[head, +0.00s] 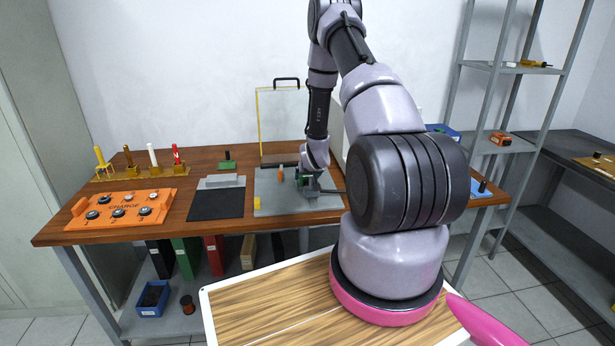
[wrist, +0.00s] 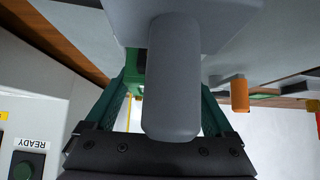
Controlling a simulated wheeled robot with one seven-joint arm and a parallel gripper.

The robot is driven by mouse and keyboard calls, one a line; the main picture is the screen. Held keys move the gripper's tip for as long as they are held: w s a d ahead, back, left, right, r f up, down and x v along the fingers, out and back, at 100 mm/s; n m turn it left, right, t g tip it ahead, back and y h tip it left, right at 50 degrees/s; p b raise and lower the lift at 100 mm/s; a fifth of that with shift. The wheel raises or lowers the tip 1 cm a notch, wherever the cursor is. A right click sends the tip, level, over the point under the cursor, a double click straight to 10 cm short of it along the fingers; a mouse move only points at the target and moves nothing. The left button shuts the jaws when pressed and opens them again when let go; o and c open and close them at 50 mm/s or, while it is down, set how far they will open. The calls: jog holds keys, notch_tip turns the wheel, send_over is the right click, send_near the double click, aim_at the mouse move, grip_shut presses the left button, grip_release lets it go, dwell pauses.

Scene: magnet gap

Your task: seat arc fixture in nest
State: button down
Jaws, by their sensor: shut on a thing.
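My gripper (head: 306,182) is low over the grey base plate (head: 270,205) on the wooden bench. In the wrist view its teal fingers (wrist: 165,105) stand on either side of a rounded grey handle (wrist: 173,75). The gripper is shut on this handle, which joins a wider grey body (wrist: 215,22); I take this to be the arc fixture. A green part (wrist: 133,68) shows behind the left finger. I cannot make out the nest or tell whether the fixture touches it, because my gripper and the grey body hide that area.
An orange peg (head: 281,174) and a yellow block (head: 257,203) stand on the plate. A dark mat (head: 217,205) and an orange tray (head: 122,211) lie to the left. A yellow-framed clear panel (head: 281,120) stands behind. A READY box (wrist: 35,130) is close by in the wrist view.

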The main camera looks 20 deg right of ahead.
grip_release()
